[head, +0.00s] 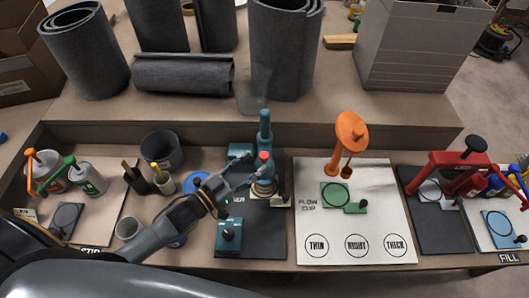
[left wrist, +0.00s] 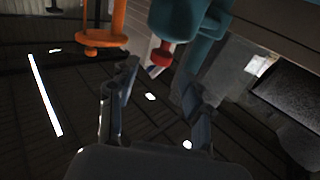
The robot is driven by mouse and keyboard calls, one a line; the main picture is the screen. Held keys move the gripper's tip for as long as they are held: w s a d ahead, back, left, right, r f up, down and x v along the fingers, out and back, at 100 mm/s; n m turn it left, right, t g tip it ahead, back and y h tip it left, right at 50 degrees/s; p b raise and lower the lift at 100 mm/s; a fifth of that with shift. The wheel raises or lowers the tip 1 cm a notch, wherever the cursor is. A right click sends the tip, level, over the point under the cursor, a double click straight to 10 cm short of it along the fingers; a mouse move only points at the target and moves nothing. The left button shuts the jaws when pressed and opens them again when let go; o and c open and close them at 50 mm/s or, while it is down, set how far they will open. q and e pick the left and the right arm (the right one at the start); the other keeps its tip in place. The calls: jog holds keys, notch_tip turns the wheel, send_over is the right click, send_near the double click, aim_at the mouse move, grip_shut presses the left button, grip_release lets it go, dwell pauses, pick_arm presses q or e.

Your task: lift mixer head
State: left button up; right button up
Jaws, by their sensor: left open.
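The teal mixer stands on a dark mat (head: 262,238) in the middle of the bench. Its teal head (head: 265,128) rises behind my gripper, with a red knob (head: 264,156) low on its front. In the left wrist view the teal head (left wrist: 183,22) and the red knob (left wrist: 161,53) show beyond the fingertips. My left gripper (head: 247,167) is open, its fingers pointing at the mixer near the red knob. The wrist view shows both fingers (left wrist: 160,80) spread with nothing between them. The arm and fingers hide part of the mixer. My right gripper is not in view.
A teal box with a black knob (head: 229,236) sits at the mat's front. An orange stand (head: 351,130) is to the right, above a white flow cup board (head: 390,215). A red press (head: 462,163) is further right. Cups and cans crowd the left.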

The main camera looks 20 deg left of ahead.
aim_at(261, 157)
pick_arm(q)
jog(key=x, duration=0.5)
jog(key=shift+w+d, duration=0.1)
jog(key=shift+w, duration=0.15)
grip_shut()
